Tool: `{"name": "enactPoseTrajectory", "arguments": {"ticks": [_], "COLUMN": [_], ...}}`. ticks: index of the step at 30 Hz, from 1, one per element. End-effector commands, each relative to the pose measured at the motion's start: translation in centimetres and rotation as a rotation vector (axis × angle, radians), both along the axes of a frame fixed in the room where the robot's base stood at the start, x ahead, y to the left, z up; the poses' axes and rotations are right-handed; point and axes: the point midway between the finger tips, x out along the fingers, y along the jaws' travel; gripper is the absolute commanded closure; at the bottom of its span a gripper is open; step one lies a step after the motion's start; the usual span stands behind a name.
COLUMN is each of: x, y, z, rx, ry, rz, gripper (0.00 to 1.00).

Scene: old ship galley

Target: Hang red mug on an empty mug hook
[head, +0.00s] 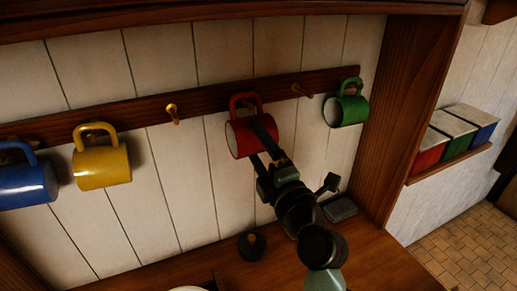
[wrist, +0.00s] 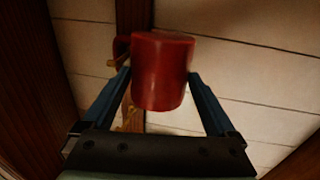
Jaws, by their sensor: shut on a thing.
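The red mug (head: 238,139) is held in front of the wooden hook rail (head: 212,101), its handle upward and overlapping the rail. My gripper (head: 263,143) is shut on its body. In the wrist view my gripper (wrist: 159,78) has a finger on each side of the red mug (wrist: 160,72). A wooden peg (wrist: 116,62) shows close to the handle (wrist: 122,44); I cannot tell whether it passes through.
The yellow mug (head: 102,166) and blue mug (head: 25,187) hang at the left, and the green mug (head: 347,110) at the right. A wooden upright (head: 411,110) bounds the right side. A counter (head: 375,262) lies below, with a small dark round object (head: 251,246).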

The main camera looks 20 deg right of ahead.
Motion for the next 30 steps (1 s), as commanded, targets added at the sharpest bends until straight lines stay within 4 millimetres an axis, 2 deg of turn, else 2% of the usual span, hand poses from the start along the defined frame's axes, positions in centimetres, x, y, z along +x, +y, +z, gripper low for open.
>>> {"name": "enactPoseTrajectory", "arguments": {"ticks": [14,15,16,30], "x": [-0.02,-0.02,-0.02,-0.57], "y": [-0.03,-0.03,-0.03,-0.07], "z": [0.14,0.13,0.13,-0.17], "rx": [-0.001,-0.001,-0.001,0.001], "ry": [-0.002,-0.002,-0.002,0.0], "rz": [-0.001,-0.001,-0.001,-0.001], "gripper": [0.77,0.06,0.01,0.0]}}
